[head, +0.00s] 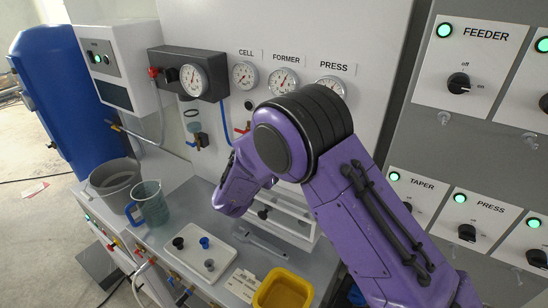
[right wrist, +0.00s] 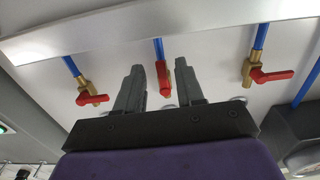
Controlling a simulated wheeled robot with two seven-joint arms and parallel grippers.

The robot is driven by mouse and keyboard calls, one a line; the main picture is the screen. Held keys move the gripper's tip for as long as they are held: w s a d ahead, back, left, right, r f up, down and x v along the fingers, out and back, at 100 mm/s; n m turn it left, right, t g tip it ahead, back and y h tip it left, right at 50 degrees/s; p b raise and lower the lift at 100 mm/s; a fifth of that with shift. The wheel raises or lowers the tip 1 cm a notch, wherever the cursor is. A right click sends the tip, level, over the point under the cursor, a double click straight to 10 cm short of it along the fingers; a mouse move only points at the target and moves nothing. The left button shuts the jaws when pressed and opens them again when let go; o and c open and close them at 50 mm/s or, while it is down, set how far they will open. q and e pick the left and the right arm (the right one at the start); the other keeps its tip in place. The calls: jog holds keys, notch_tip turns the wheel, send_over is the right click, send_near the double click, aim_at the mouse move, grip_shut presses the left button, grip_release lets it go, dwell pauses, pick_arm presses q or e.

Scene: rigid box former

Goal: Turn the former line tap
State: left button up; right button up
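The FORMER gauge (head: 283,82) is on the back panel in the head view, between the CELL and PRESS gauges. My purple right arm hides most of the panel below it. In the right wrist view, three brass taps with red handles sit on blue lines. The middle tap (right wrist: 161,76), seemingly the former line tap, has its handle in line with its blue line. My right gripper (right wrist: 162,84) is open, its two grey fingers on either side of this handle. I cannot tell whether they touch it. My left gripper is in neither view.
The bench holds a blue jug (head: 150,205), a grey bucket (head: 115,182), a white tray (head: 195,262) and a yellow bin (head: 284,290). A control panel (head: 440,220) stands at the right.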

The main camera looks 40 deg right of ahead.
jog(key=b+v, duration=0.4)
jog(key=v, duration=0.6)
jog(key=shift+s+a, duration=0.15)
jog(key=shift+a, duration=0.05)
